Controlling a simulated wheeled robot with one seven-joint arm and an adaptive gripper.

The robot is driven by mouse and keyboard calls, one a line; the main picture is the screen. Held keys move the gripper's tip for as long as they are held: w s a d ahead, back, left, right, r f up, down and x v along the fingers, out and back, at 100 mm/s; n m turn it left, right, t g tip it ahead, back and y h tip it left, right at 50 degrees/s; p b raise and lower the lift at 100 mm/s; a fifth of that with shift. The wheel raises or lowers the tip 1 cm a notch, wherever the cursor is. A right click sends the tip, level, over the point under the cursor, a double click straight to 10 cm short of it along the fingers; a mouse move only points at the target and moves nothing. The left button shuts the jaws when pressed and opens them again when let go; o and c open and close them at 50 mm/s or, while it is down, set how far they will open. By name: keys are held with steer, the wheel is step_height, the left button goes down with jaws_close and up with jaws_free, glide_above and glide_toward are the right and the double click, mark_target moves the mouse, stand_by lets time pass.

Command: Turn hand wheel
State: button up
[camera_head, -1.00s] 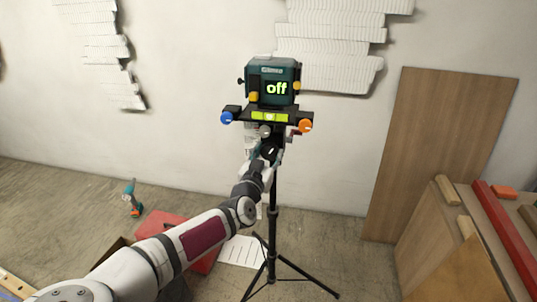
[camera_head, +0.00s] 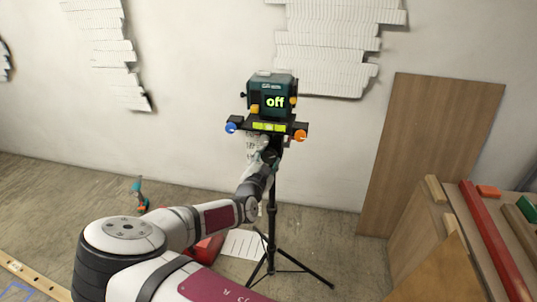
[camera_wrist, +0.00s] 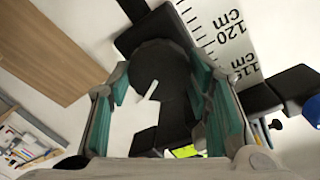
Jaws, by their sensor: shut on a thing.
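The hand wheel (camera_wrist: 165,70) is a black disc with a short white mark, seen between the teal finger pads in the wrist view. In the head view it is a small dark wheel (camera_head: 270,155) below the crossbar of the tripod stand (camera_head: 271,215), partly hidden by my arm. My gripper (camera_wrist: 163,105) is shut on the wheel, with one finger on each side of it. The teal device (camera_head: 272,88) on top of the stand shows the word "off". A yellow-green level strip (camera_head: 269,127) lies on the crossbar.
A blue knob (camera_head: 231,128) and an orange knob (camera_head: 299,135) sit at the crossbar's ends. A wooden board (camera_head: 430,150) leans on the wall at right, near a red beam (camera_head: 495,240). A drill (camera_head: 139,195) stands on the floor at left.

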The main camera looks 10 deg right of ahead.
steer(key=m+p, duration=0.3)
steer(key=m, duration=0.1)
steer(key=shift+s+d+m, duration=0.1)
steer(key=shift+m, duration=0.2)
steer(key=shift+f, duration=0.1)
stand_by(0.5)
steer(key=o, duration=1.1)
